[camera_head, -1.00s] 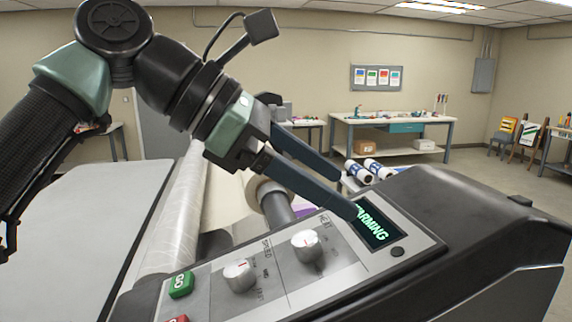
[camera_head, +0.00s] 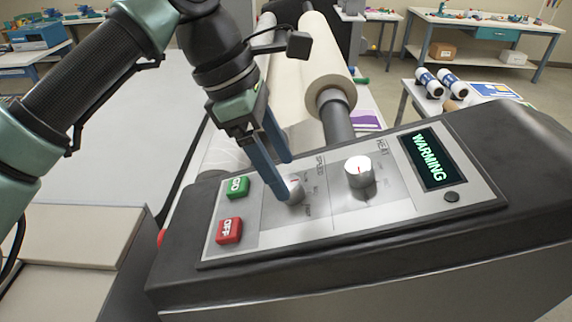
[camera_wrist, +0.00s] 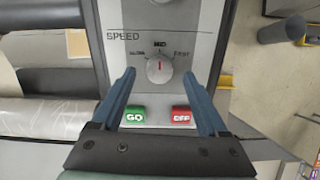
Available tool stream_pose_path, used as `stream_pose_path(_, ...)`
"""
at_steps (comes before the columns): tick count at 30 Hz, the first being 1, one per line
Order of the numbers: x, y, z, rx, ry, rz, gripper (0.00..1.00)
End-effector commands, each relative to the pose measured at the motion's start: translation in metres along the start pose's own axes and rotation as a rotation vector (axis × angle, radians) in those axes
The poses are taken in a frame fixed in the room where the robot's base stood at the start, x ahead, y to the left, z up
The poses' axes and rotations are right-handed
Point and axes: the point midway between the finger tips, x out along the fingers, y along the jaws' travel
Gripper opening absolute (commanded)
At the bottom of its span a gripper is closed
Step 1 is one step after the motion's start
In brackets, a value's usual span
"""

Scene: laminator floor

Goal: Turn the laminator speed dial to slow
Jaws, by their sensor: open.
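The speed dial (camera_head: 294,190) is a small silver knob on the grey control panel (camera_head: 385,200), partly hidden by a finger in the head view. In the wrist view, the dial (camera_wrist: 159,70) shows a red mark pointing up at the middle label, with FAST to the right and the slow label to the left. My gripper (camera_head: 287,178) is open, its blue fingers reaching down at the dial. In the wrist view, my gripper (camera_wrist: 159,74) has one fingertip on each side of the dial, with gaps showing. I cannot tell how high the tips are above the panel.
The HEAT knob (camera_head: 359,171) stands right of the speed dial. A green GO button (camera_head: 237,187) and a red OFF button (camera_head: 229,231) lie to the left. The display (camera_head: 429,159) reads WARMING. A film roll (camera_head: 325,70) lies behind the panel.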

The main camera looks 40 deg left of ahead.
Motion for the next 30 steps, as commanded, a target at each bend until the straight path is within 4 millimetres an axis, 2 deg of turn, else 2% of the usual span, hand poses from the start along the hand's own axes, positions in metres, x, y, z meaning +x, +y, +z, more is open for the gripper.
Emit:
stream_pose_path(6,0.021,0.000,0.000,-0.001,-0.001,-0.002,0.77)
stream_pose_path(16,0.025,0.000,0.000,0.000,0.000,0.000,0.77)
stream_pose_path(27,0.025,0.000,0.000,0.000,0.000,0.000,0.10)
stream_pose_path(29,0.025,0.000,0.000,0.000,0.000,0.000,0.00)
stream_pose_path(30,0.025,0.000,0.000,0.000,0.000,0.000,0.00)
